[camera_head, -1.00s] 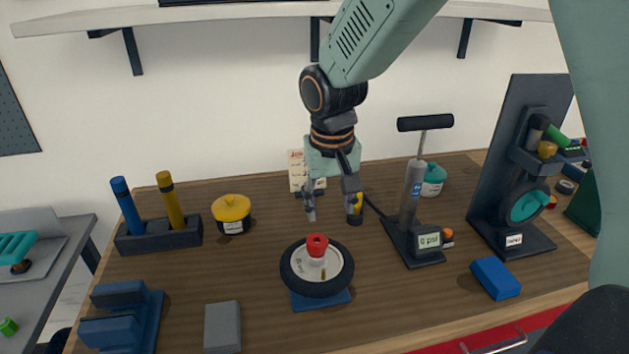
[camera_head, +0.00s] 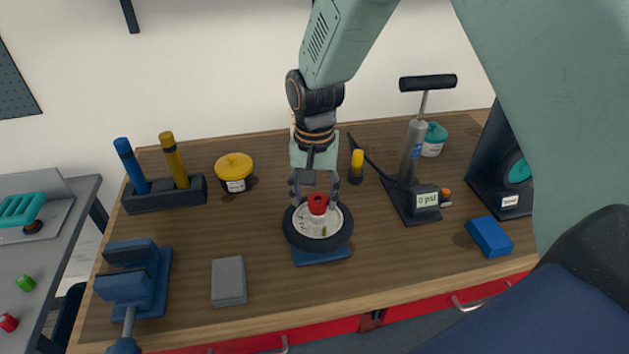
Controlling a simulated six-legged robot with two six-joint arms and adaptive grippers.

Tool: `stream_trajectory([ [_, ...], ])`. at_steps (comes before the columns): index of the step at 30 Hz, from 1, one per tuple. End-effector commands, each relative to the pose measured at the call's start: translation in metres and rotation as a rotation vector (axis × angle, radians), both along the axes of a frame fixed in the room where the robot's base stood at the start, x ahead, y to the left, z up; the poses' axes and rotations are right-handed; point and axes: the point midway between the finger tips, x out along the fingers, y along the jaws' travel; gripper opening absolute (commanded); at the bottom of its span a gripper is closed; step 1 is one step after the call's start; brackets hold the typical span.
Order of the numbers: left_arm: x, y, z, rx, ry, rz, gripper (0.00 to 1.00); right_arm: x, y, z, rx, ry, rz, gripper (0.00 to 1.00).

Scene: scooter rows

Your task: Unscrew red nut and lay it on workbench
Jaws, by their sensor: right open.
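The red nut (camera_head: 317,203) sits at the middle of a small wheel (camera_head: 318,232) with a black tyre and pale hub. The wheel lies flat on a blue stand (camera_head: 322,256) on the wooden workbench (camera_head: 190,285). My right gripper (camera_head: 315,199) points down over the wheel, open, with its fingers apart on either side of the nut. I cannot tell whether the fingers touch the nut. My left gripper is not in view.
A floor pump (camera_head: 412,160) with a gauge stands right of the wheel, and a blue block (camera_head: 489,236) lies at the right front. A grey block (camera_head: 229,281) and a blue vise (camera_head: 137,279) are at left front. A yellow pot (camera_head: 234,170) stands behind.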

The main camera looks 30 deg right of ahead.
Motion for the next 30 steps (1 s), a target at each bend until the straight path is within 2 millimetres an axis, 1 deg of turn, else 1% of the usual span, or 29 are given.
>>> stream_trajectory([
  [3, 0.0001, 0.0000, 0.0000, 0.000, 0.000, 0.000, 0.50, -0.0003, -0.0001, -0.0051, 0.000, 0.001, 0.000, 0.54],
  [11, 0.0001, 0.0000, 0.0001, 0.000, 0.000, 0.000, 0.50, -0.0001, -0.0001, -0.0056, 0.000, 0.000, 0.001, 0.54],
  [27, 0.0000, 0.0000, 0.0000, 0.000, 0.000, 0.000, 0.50, 0.0006, 0.0004, -0.0054, 0.001, -0.003, -0.001, 0.09],
  [30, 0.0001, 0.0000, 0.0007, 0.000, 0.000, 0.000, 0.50, 0.0008, 0.0005, -0.0052, 0.001, -0.003, 0.004, 0.08],
])
